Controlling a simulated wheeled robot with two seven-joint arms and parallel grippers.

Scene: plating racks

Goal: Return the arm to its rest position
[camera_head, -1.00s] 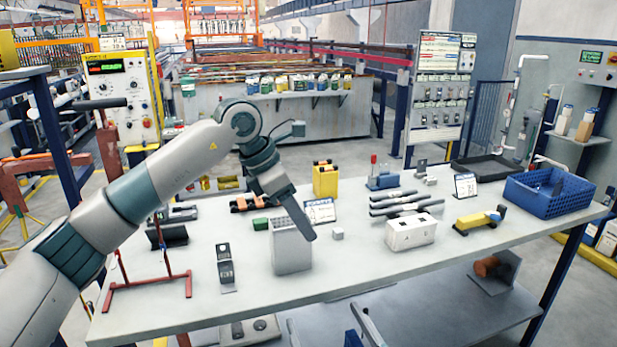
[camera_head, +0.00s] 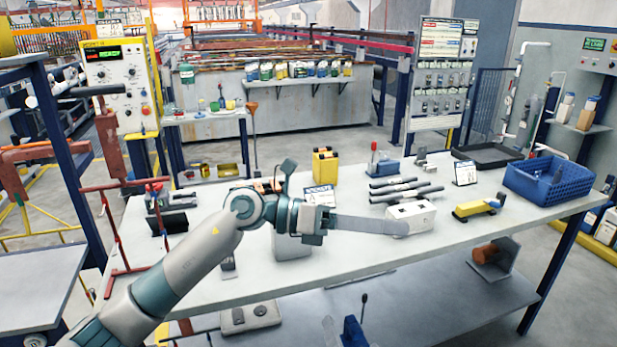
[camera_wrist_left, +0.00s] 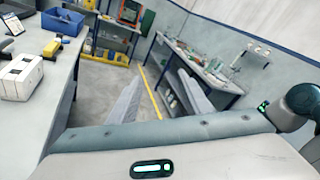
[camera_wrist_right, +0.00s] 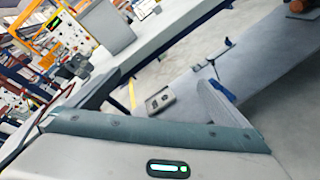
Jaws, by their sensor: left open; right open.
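My left arm crosses the head view from the lower left. Its gripper (camera_head: 370,225) points right above the front part of the grey table (camera_head: 350,268), side-on. In the left wrist view the two fingers of the left gripper (camera_wrist_left: 158,85) are apart with only floor and a far bench beyond them. The right gripper (camera_wrist_right: 160,82) shows in the right wrist view with its fingers apart and nothing between them, below the table top level. I cannot make out the right arm clearly in the head view.
A grey box (camera_head: 290,246) stands behind the left wrist, partly hidden. A white box (camera_head: 412,214) is by the left fingertips. A red rack (camera_head: 125,268), yellow canister (camera_head: 325,167) and blue basket (camera_head: 548,184) stand on the table.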

